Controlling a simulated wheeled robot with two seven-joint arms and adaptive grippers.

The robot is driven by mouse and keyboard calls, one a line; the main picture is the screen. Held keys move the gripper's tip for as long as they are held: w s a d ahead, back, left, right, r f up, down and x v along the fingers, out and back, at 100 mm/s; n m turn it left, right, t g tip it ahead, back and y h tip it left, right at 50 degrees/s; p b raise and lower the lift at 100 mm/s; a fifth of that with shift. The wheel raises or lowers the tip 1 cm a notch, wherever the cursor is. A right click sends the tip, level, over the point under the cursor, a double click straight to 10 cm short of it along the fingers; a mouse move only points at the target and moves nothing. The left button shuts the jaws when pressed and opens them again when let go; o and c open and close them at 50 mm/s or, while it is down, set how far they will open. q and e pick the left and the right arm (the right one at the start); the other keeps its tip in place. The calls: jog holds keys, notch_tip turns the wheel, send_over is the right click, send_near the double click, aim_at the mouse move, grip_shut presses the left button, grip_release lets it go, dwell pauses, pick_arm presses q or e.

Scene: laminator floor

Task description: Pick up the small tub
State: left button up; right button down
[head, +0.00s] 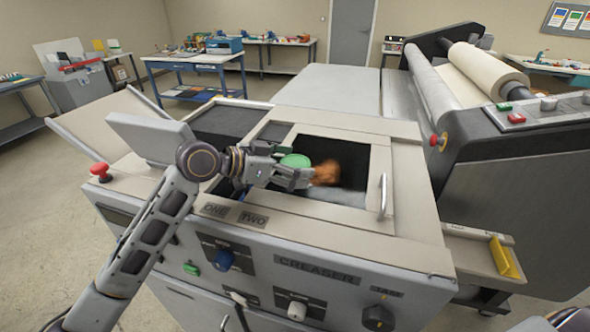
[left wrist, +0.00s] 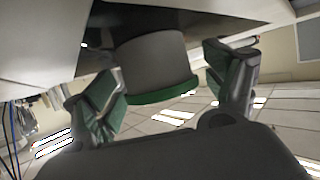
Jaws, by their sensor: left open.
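The small tub shows in the head view as a round green lid (head: 295,160) over the open bay of the creaser. In the left wrist view the tub (left wrist: 152,52) is a grey cylinder with a green rim. My left gripper (head: 284,164) is at the tub, its fingers open. In the left wrist view the left gripper (left wrist: 166,92) has one finger on each side of the tub, with gaps visible. The tub's lower part is hidden in the head view by the fingers. My right gripper is not in view.
A blurred orange-brown thing (head: 327,173) is just right of the tub in the bay. The creaser's frame (head: 405,185) and a metal handle (head: 383,196) border the bay. A raised flap (head: 150,138) stands left, by a red button (head: 100,171). A roller machine (head: 500,150) is at right.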

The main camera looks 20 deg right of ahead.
aim_at(294, 163)
pick_arm(q)
jog(key=shift+c, duration=0.4)
jog(key=c, duration=0.9)
jog(key=shift+r, duration=0.15)
jog(key=shift+r+b, duration=0.5)
jog(key=shift+r, duration=4.4)
